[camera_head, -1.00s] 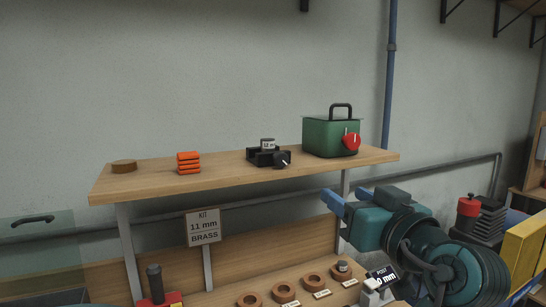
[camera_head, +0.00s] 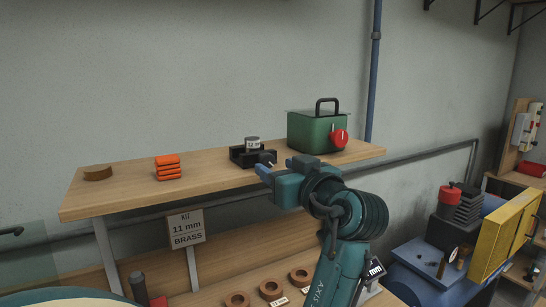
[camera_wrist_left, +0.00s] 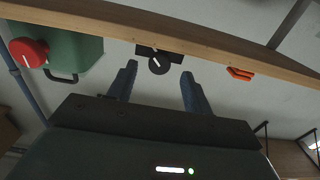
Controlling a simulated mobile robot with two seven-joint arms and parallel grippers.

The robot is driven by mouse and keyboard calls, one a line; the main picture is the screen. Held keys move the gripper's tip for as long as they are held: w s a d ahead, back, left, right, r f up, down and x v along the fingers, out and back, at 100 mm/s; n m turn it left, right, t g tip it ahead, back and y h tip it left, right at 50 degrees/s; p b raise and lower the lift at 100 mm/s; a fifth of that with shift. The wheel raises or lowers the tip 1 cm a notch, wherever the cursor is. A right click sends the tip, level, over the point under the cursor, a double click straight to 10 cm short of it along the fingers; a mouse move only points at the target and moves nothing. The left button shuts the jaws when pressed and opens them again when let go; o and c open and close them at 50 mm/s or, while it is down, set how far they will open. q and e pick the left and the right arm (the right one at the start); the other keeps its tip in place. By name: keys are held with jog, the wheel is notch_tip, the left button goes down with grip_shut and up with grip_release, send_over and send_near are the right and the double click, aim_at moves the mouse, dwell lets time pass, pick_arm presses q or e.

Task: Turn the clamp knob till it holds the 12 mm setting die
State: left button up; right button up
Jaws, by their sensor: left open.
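The grey 12 mm setting die (camera_head: 252,143) stands upright in the black clamp (camera_head: 238,155) on the upper wooden shelf. The clamp's dark round knob (camera_head: 267,157) faces the front, partly close behind my gripper. In the left wrist view the knob (camera_wrist_left: 160,63), with a white mark line, lies between the two blue fingers as seen. My left gripper (camera_head: 275,168) is open and empty at the shelf's front edge, just before the knob; I cannot tell whether it touches. My right gripper is not in view.
A green box (camera_head: 305,132) with a red knob (camera_head: 339,138) stands right of the clamp. A sign reading "KIT 11 mm BRASS" (camera_head: 186,228) hangs below.

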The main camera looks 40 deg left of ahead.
aim_at(265, 159)
pick_arm(q)
jog(key=shift+x, duration=1.35)
jog(key=shift+c, duration=0.2)
